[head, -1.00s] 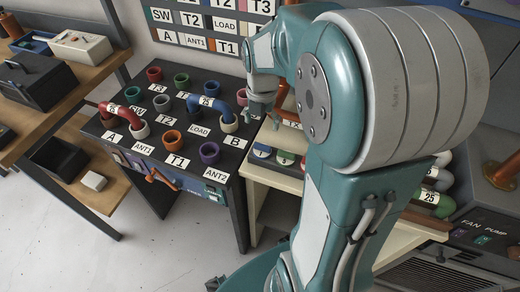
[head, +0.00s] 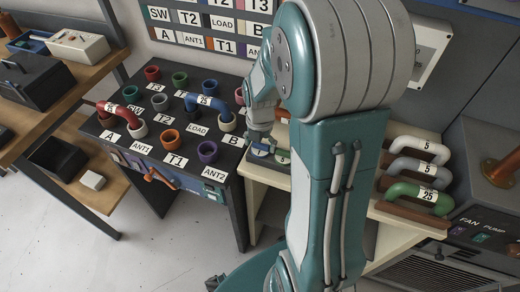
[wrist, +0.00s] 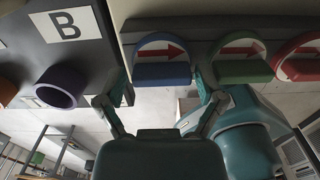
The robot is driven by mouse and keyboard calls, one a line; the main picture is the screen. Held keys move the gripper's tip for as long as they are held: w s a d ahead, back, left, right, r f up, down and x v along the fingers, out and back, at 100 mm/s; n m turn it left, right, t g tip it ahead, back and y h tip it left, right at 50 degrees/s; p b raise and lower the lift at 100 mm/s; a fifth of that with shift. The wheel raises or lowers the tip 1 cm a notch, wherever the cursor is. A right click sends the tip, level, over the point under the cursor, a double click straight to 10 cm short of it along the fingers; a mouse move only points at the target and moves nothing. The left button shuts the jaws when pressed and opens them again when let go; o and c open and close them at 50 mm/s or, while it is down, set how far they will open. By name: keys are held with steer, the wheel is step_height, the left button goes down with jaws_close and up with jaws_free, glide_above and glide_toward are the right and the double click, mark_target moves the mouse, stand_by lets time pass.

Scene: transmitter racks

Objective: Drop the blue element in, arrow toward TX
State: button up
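The blue element (wrist: 163,72) shows in the wrist view with a red arrow on its white face, pointing right. It sits in a row, left of a green element (wrist: 242,70) and a red element (wrist: 300,68). My gripper (wrist: 164,84) is open, with one finger on each side of the blue element and visible gaps. In the head view my gripper (head: 258,132) is low over the element row at the right of the patch panel; the blue element (head: 259,151) shows just below it. The TX label is hidden behind my arm.
The black patch panel (head: 135,143) with coloured sockets and red and blue U-links is just left of my gripper. White, grey and green U-links (head: 412,193) lie on the right. A wooden shelf (head: 30,118) stands at far left. The floor in front is clear.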

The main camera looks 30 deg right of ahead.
steer(key=shift+d, duration=0.15)
steer(key=c, duration=0.7)
steer(key=shift+r, duration=0.1)
steer(key=shift+r, duration=0.6)
steer(key=s+a+r, duration=0.6)
steer(key=a+r, duration=0.5)
steer(key=a, duration=0.1)
steer(key=shift+s+a+r, duration=0.3)
steer(key=shift+s+a, duration=0.05)
